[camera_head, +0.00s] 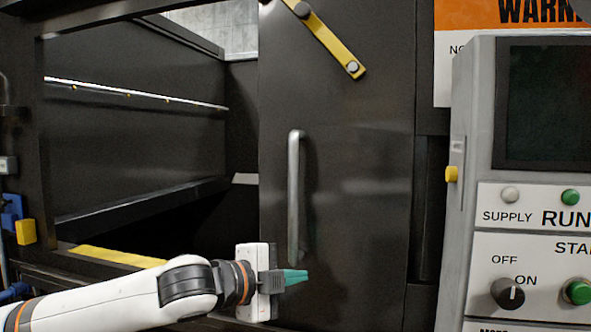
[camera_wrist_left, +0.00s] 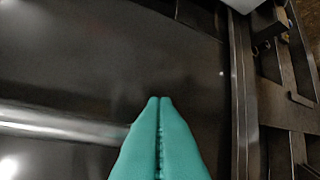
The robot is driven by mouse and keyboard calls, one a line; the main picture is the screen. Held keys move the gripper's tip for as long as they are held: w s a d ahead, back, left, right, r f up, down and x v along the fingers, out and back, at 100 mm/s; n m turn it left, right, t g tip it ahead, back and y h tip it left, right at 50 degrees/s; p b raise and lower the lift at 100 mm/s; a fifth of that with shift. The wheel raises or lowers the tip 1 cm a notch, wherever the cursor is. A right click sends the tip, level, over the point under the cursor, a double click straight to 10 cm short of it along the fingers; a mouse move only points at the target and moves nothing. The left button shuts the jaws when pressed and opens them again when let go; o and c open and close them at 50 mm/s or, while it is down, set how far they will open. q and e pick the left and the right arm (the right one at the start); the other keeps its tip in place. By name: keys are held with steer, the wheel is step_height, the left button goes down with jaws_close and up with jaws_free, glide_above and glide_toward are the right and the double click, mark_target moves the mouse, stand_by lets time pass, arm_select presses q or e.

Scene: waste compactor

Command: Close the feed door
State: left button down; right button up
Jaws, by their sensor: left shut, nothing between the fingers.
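The feed door (camera_head: 362,180) is a dark panel with a vertical metal handle (camera_head: 294,195). It covers the right part of the opening, and the left part of the opening stands uncovered. My left gripper (camera_head: 303,276) is in front of the lower door, just below the handle's lower end. Its teal fingers are shut together with nothing between them. In the left wrist view the fingertips (camera_wrist_left: 160,102) point at the dark door surface, with the handle (camera_wrist_left: 60,123) to their left. I cannot tell whether the fingers touch the door. My right gripper does not show.
A yellow bar (camera_head: 328,38) slants across the upper door. A grey control panel (camera_head: 480,150) with knobs and buttons stands close to the right. The dark compactor opening (camera_head: 140,140) lies to the left, with a yellow-marked lower edge (camera_head: 115,257).

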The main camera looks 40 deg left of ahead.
mark_target(295, 170)
arm_select(q)
steer(key=s+d+r+m+t, duration=0.15)
steer(key=s+r, duration=0.25)
steer(key=r, duration=0.5)
steer(key=s+r+m+t, duration=0.1)
steer(key=s+r+m, duration=0.15)
steer(key=r, duration=0.65)
steer(key=w+d, duration=0.2)
steer(key=w, duration=0.7)
steer(key=shift+n+h, duration=0.3)
steer(key=shift+h, duration=0.1)
steer(key=a, duration=0.1)
steer(key=a+p, duration=0.1)
steer(key=a, duration=0.1)
steer(key=a+p, duration=0.1)
steer(key=shift+s+a+r, duration=0.2)
steer(key=shift+s+a, duration=0.05)
steer(key=shift+s, duration=0.15)
steer(key=shift+w+f, duration=0.1)
steer(key=shift+d, duration=0.1)
steer(key=shift+p, duration=0.3)
